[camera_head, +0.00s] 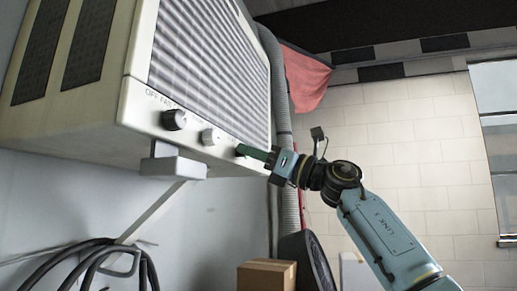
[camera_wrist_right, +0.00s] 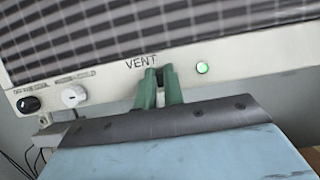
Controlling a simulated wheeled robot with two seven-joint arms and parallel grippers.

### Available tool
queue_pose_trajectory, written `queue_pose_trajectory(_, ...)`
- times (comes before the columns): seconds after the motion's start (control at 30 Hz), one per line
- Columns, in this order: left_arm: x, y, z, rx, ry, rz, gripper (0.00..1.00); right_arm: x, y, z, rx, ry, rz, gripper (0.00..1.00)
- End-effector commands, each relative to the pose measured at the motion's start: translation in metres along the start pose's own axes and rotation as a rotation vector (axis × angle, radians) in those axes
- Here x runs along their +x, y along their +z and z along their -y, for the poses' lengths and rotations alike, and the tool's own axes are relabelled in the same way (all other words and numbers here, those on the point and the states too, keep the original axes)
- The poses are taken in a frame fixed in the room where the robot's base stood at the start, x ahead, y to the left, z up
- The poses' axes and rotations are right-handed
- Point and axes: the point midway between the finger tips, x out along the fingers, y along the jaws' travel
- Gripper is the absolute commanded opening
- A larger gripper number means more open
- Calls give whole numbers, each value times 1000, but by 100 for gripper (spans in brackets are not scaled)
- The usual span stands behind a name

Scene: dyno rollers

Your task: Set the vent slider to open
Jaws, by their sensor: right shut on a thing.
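A cream air conditioner unit (camera_head: 130,115) with a slatted grille hangs on the wall in the head view. Its front control strip shows close up in the right wrist view, with the word VENT above my right gripper (camera_wrist_right: 159,88). The gripper's two green fingers are shut on the vent slider, which they mostly hide; its position cannot be read. In the head view my right gripper (camera_head: 246,151) reaches the right part of the strip from the lower right. My left gripper is not in view.
A black knob (camera_head: 174,119) and a white knob (camera_head: 210,137) sit left of the gripper; a lit green button (camera_wrist_right: 202,68) is right of it. A wall bracket (camera_head: 172,164) is under the unit. A cardboard box (camera_head: 267,275) and hanging cables (camera_head: 95,262) are below.

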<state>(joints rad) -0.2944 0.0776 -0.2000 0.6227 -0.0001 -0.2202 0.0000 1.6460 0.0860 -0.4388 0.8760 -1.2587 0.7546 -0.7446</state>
Motion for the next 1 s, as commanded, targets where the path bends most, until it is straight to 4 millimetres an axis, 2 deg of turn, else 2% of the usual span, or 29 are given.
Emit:
queue_pose_trajectory(0.3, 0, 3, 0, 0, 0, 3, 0, 0, 2, 2, 2, -5, 10, 0)
queue_pose_trajectory(0.33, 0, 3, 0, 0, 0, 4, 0, 0, 2, 2, 2, -6, 10, 12)
queue_pose_trajectory(0.5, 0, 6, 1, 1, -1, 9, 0, 0, 2, 2, 2, -5, 8, 33)
queue_pose_trajectory(0.8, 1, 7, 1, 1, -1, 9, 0, -2, 1, 2, 1, -3, 6, 33)
queue_pose_trajectory(0.93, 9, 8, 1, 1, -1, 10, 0, -14, -1, 2, -1, -4, 7, 33)
queue_pose_trajectory(1.0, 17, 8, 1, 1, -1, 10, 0, -26, -2, 3, -2, -5, 6, 33)
